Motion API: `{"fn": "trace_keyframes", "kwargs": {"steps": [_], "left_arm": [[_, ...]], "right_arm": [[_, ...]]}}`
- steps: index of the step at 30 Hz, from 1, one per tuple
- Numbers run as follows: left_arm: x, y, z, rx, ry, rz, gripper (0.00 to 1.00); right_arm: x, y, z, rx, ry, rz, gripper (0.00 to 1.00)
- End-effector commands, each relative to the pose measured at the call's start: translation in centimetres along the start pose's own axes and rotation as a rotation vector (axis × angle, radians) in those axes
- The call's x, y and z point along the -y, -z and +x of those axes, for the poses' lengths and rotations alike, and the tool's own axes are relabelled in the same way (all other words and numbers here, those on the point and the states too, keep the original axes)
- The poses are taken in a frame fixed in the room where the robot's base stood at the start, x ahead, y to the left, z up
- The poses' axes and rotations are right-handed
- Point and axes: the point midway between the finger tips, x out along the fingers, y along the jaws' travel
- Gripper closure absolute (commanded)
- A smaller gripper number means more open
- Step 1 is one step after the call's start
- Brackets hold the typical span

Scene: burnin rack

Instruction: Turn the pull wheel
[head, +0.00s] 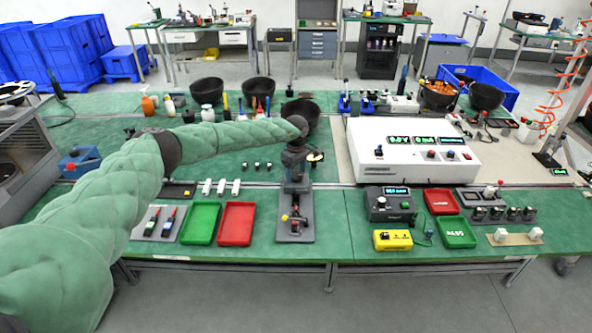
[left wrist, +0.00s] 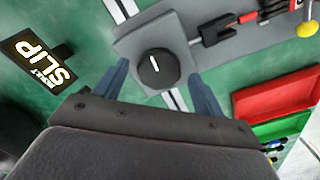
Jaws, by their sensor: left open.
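The pull wheel appears as a round black knob with a white mark (left wrist: 158,70) on a grey plate in the left wrist view. My left gripper (left wrist: 160,82) is open, with one dark blue finger on each side of the knob. I cannot tell whether the fingers touch it. In the head view, my left gripper (head: 296,180) points down over the far end of the grey fixture plate (head: 295,236) and hides the knob there. The fixture also carries red-and-black clamp parts and a yellow ball (left wrist: 307,30). My right gripper is out of view.
A red tray (head: 237,223) and a green tray (head: 201,223) lie left of the fixture. A black sign reading SLIP (left wrist: 38,62) is near the knob. A dark control box (head: 390,206) and a yellow box (head: 393,240) stand to the right. A black bowl (head: 302,111) stands behind.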

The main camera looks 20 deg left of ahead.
Motion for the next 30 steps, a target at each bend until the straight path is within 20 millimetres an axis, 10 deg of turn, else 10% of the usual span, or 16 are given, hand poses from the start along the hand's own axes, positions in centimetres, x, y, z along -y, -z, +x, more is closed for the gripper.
{"fn": "trace_keyframes", "kwargs": {"steps": [9,17,30], "left_arm": [[0.0,0.0,0.3,0.000,0.000,0.000,0.30],[0.0,0.0,0.3,0.000,0.000,0.000,0.75],[0.0,0.0,0.7,0.000,-0.001,-0.090,0.75]], "right_arm": [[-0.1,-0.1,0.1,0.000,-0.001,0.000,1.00],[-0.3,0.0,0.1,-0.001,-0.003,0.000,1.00],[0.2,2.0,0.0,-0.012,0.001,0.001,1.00]]}}
